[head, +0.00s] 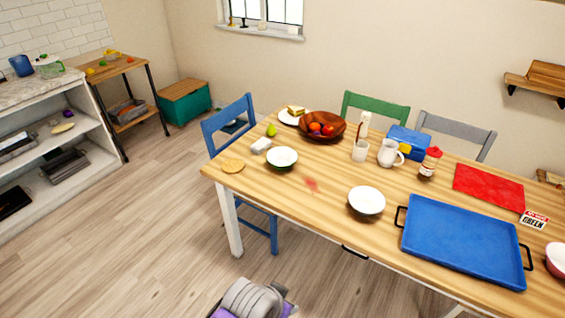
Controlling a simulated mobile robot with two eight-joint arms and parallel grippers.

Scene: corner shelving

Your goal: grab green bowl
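A bowl with a white inside and a dark, greenish outside (282,158) stands upright on the wooden table (320,178), near its left end. It looks empty. A second bowl with a white inside and a darker, brownish outside (366,201) stands nearer the front edge, left of the blue tray. The outer walls are small and shaded, so their colours are hard to tell. Neither of my grippers shows in the head view, and nothing touches either bowl.
A blue tray (464,240) fills the right front. Blue chair (229,122) stands at the left end. Floor (150,235) left is clear.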

